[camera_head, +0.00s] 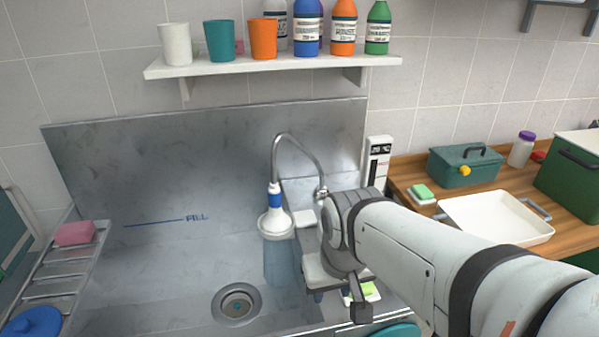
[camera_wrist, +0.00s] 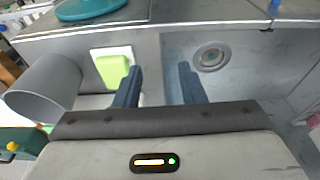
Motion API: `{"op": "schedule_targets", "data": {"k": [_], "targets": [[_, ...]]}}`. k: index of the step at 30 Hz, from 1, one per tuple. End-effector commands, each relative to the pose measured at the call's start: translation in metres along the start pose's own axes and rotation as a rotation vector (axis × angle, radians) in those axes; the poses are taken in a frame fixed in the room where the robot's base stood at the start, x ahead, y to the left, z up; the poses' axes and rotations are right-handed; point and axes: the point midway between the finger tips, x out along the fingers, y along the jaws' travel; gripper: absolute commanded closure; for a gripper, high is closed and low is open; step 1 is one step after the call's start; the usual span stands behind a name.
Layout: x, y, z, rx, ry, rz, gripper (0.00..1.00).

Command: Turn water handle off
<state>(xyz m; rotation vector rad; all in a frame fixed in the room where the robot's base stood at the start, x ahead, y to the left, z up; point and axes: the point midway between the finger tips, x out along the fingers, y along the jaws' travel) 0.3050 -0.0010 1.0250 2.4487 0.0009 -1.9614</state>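A curved metal faucet (camera_head: 298,140) rises at the back of the steel sink, with a white and blue spray head (camera_head: 276,222) hanging down. A bluish, see-through column of water (camera_head: 279,262) shows below the spray head. I cannot make out the water handle; my arm covers the area right of the faucet's base. My gripper (camera_head: 333,296) is low over the sink's right side, beside the water column. In the wrist view my gripper (camera_wrist: 160,87) has its two dark blue fingers apart, with only the grey sink divider seen between them.
The sink drain (camera_head: 237,304) lies left of my gripper. A green sponge (camera_wrist: 112,70) on a white dish is close to one finger, near a grey cylinder (camera_wrist: 45,88). A shelf (camera_head: 270,66) with cups and bottles is above; a white tray (camera_head: 497,217) sits right.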

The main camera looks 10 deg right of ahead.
Motion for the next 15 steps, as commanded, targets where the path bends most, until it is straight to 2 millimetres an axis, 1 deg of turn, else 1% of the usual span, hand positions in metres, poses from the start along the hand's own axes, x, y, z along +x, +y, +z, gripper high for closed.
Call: {"op": "schedule_targets", "data": {"k": [5, 8, 10, 11, 14, 15], "targets": [[0.0, 0.0, 0.0, 0.0, 0.0, 0.0, 0.63], [-0.002, 0.001, -0.003, -0.01, -0.003, 0.0, 0.55], [-0.007, 0.003, -0.012, -0.039, -0.01, 0.002, 0.49], [-0.009, 0.007, -0.018, -0.055, -0.016, 0.003, 0.46], [-0.021, 0.017, -0.046, -0.158, -0.042, 0.005, 0.38], [-0.025, 0.021, -0.061, -0.214, -0.056, 0.003, 0.35]]}}
